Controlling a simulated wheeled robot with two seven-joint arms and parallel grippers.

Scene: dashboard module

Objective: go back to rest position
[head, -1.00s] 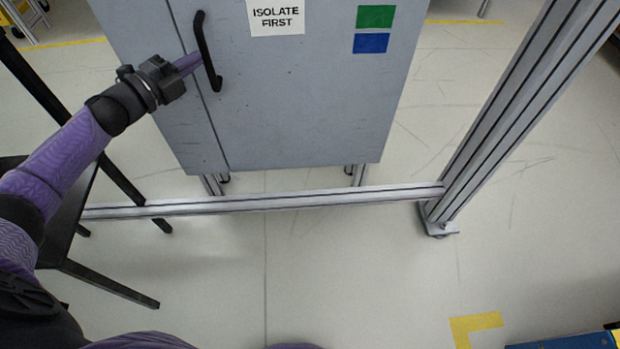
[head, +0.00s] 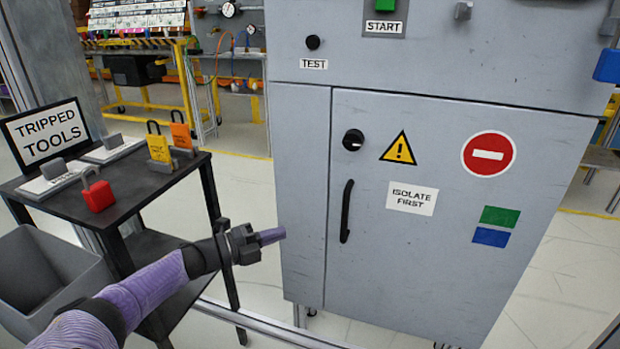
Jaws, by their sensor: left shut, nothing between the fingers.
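My left gripper (head: 271,236) reaches in from the lower left on its purple arm. It is shut and empty, in front of the left edge of the grey cabinet (head: 390,270). The cabinet door's black handle (head: 346,211) is to the right of the fingertips, with a visible gap in the picture. The door looks closed. My right gripper is out of view.
A black table (head: 130,190) at the left holds a red padlock (head: 97,194), yellow and orange tags and a "TRIPPED TOOLS" sign (head: 46,135). A grey bin (head: 40,275) stands at the lower left. A metal rail (head: 265,328) runs along the floor before the cabinet.

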